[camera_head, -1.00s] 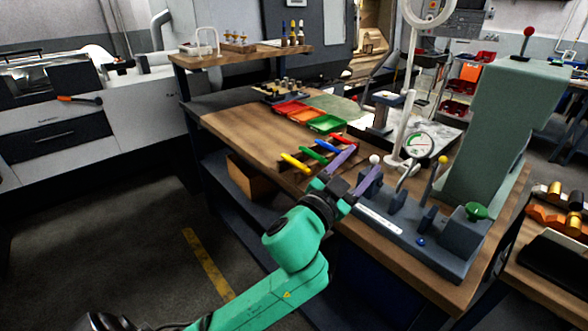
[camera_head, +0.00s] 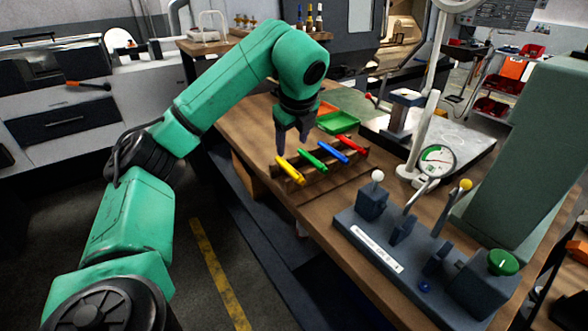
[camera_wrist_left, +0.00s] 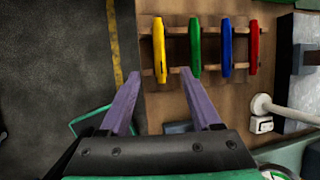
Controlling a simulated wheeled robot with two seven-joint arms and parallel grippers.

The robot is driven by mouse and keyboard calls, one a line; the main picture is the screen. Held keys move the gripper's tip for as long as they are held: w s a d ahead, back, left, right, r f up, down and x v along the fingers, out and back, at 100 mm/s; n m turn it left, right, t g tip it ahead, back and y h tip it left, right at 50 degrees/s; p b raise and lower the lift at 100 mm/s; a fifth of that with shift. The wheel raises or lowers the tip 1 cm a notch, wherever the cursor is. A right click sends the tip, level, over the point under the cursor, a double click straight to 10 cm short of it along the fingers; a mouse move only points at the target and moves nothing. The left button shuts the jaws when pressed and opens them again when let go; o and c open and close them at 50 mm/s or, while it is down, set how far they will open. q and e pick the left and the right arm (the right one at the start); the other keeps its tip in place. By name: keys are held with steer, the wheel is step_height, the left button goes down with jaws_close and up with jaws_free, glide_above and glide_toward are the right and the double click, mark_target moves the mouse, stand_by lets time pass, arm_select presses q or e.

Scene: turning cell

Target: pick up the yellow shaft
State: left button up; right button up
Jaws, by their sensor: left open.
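The yellow shaft (camera_head: 290,170) lies on a wooden rack (camera_head: 320,176), at the left end of a row with a green shaft (camera_head: 312,160), a blue shaft (camera_head: 333,151) and a red shaft (camera_head: 352,144). My left gripper (camera_head: 293,143) is open and empty, pointing down just above and behind the yellow shaft. In the left wrist view, the yellow shaft (camera_wrist_left: 159,50) shows ahead of my left gripper (camera_wrist_left: 159,73), its near end between the two spread purple fingertips. I cannot tell the exact height gap. My right gripper is not in view.
A grey fixture (camera_head: 385,262) with knobs and a dial gauge (camera_head: 436,160) stand right of the rack. A green tray (camera_head: 338,122) lies behind it. The wooden bench's left edge is close to the rack. Bare bench top lies in front of the rack.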

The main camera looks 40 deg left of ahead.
mark_target(289, 167)
arm_select(q)
steer(key=x, duration=0.4)
steer(key=shift+f+p, duration=0.15)
steer(key=shift+p, duration=0.25)
steer(key=p+x, duration=0.2)
steer(key=x, duration=0.4)
steer(key=shift+a+f, duration=0.15)
steer(key=shift+f, duration=0.2)
steer(key=shift+a+f, duration=0.1)
steer(key=shift+f, duration=0.1)
steer(key=shift+w, duration=0.1)
steer(key=shift+c, duration=0.9)
jaws_close()
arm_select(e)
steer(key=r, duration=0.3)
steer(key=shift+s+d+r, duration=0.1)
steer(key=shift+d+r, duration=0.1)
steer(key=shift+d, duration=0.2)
